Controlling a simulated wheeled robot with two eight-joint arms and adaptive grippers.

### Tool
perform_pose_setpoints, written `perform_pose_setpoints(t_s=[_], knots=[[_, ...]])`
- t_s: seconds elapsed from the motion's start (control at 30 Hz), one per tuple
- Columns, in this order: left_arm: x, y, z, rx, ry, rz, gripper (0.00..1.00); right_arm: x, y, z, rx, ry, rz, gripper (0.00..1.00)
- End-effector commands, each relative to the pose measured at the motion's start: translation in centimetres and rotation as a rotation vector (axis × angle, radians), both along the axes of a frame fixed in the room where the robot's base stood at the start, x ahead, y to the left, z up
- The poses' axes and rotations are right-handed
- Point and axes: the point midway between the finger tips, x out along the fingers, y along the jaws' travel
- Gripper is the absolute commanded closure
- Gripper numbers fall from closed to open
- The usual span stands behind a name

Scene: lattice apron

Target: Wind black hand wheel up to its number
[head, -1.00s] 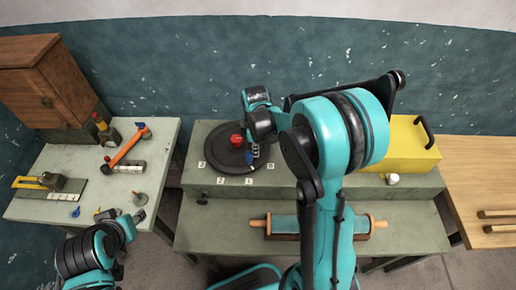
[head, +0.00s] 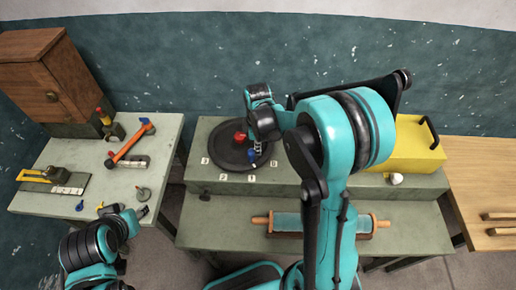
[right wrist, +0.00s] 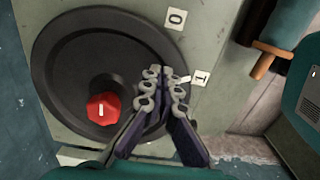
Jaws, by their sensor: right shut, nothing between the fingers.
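The black hand wheel (head: 228,157) lies flat on the grey-green bench and also shows in the right wrist view (right wrist: 65,65). A red knob (right wrist: 103,108) with a white mark stands on it. Number labels stand around its rim: 0 (right wrist: 175,17), 1 (right wrist: 201,77), 2 (head: 222,177) and 3 (head: 204,160). My right gripper (right wrist: 162,88) is shut and empty over the wheel's rim near the 1; I cannot tell whether it touches. A white strip shows beside its fingertips. My left gripper (head: 141,212) is by the left table's front edge, its jaws unclear.
A yellow box (head: 415,148) stands on the bench to the right. A rolling pin (head: 285,223) lies on the lower shelf. The left table (head: 60,150) holds an orange-handled tool (head: 130,145), a wooden cabinet (head: 45,75) and small parts. A wooden table (head: 480,170) stands at right.

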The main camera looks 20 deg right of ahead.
Motion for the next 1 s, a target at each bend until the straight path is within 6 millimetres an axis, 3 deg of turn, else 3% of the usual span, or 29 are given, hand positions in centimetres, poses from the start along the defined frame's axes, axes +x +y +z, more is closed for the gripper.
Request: perform_pose_setpoints(t_s=[1.0], knots=[[-0.01, 0.0, -0.18, 0.0, 0.0, 0.0, 0.6, -0.03, 0.84, -0.01, 0.0, 0.0, 0.001, 1.0]])
